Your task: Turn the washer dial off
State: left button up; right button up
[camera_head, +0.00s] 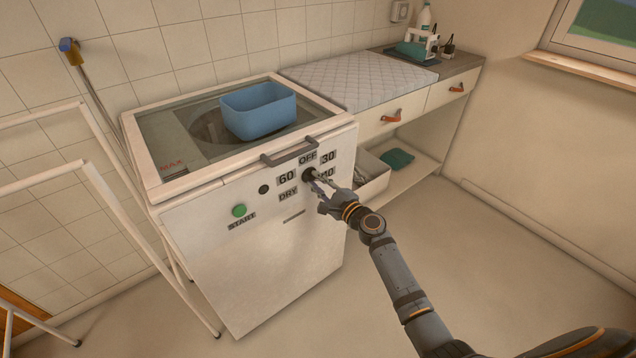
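The washer (270,270) is a white top-loader standing against the tiled wall. Its dial (308,174) is a small dark knob on the front panel, with labels OFF above, 60 to the upper left, 30 to the upper right, DRY to the lower left and one partly hidden label at lower right. My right gripper (316,182) is at the dial's lower right, fingers spread and tips close to it. I cannot tell whether they touch it. Which label the dial points to is too small to tell. My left gripper is not in view.
A blue tub (258,112) sits on the washer's glass lid (165,130). A handle (290,152) juts out above the dial. A green START button (239,210) is at left. A white rack (100,180) stands left; a counter with leather-pull drawers (440,92) stands right. Right floor is clear.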

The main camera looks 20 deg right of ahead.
grip_shut()
